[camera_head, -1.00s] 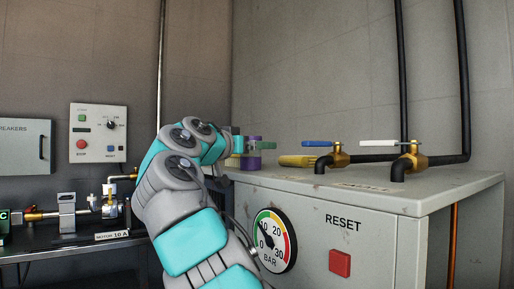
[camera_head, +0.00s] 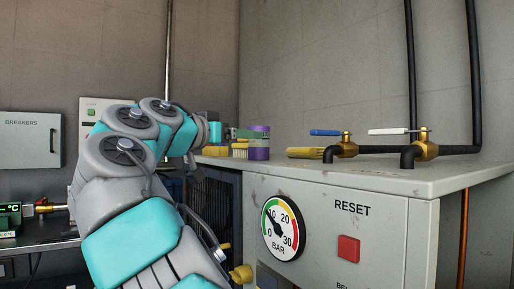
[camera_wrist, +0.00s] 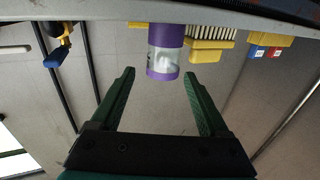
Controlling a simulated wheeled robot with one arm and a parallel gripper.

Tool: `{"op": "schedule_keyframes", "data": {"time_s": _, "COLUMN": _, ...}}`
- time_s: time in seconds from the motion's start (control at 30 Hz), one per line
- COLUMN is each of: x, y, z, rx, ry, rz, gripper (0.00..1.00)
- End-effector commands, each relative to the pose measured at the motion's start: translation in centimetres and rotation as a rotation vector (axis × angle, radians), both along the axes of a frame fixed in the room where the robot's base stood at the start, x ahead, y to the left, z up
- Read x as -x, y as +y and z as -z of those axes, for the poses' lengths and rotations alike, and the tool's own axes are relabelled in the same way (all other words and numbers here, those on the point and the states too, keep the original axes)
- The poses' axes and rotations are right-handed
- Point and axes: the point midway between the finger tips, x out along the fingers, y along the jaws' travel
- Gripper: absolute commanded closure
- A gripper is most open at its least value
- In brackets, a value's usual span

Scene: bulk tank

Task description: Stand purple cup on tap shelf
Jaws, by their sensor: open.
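The purple cup (camera_head: 259,152) stands upright at the far left end of the grey cabinet top (camera_head: 400,182). It has purple bands and a pale, marked middle. In the wrist view, which looks upside down, the cup (camera_wrist: 164,54) appears ahead of the open fingers, in the gap between their tips. My gripper (camera_wrist: 159,73) is open and empty. In the head view its green fingers (camera_head: 243,133) are level with the cup's upper part and overlap it. Whether they touch it is unclear. Two brass taps, one with a blue lever (camera_head: 325,132) and one with a white lever (camera_head: 390,131), stand on black pipes over the cabinet top.
A yellow brush (camera_wrist: 208,48) with pale bristles is close beside the cup. Another yellow brush (camera_head: 305,153) lies by the blue-levered tap. Red and blue tags (camera_wrist: 257,51) show in the wrist view. The cabinet front has a gauge (camera_head: 283,230) and a red button (camera_head: 348,247).

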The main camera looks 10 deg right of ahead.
Motion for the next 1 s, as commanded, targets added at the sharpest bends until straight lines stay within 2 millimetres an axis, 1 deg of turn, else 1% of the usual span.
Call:
{"op": "schedule_keyframes", "data": {"time_s": 0.1, "x": -0.3, "y": 0.0, "z": 0.5, "rx": 0.004, "ry": 0.008, "rz": -0.006, "gripper": 0.21}}
{"op": "schedule_keyframes", "data": {"time_s": 0.27, "x": -0.8, "y": -0.4, "z": 0.6, "rx": 0.005, "ry": 0.009, "rz": -0.009, "gripper": 0.21}}
{"op": "schedule_keyframes", "data": {"time_s": 0.4, "x": -1.8, "y": -1.4, "z": 0.5, "rx": 0.006, "ry": 0.008, "rz": -0.008, "gripper": 0.21}}
{"op": "schedule_keyframes", "data": {"time_s": 0.63, "x": -3.1, "y": -2.6, "z": 0.7, "rx": 0.005, "ry": 0.009, "rz": -0.007, "gripper": 0.21}}
{"op": "schedule_keyframes", "data": {"time_s": 0.9, "x": -6.0, "y": -5.1, "z": 1.2, "rx": 0.005, "ry": 0.011, "rz": -0.008, "gripper": 0.21}}
{"op": "schedule_keyframes", "data": {"time_s": 1.0, "x": -6.3, "y": -5.4, "z": 1.2, "rx": 0.005, "ry": 0.009, "rz": -0.008, "gripper": 0.21}}
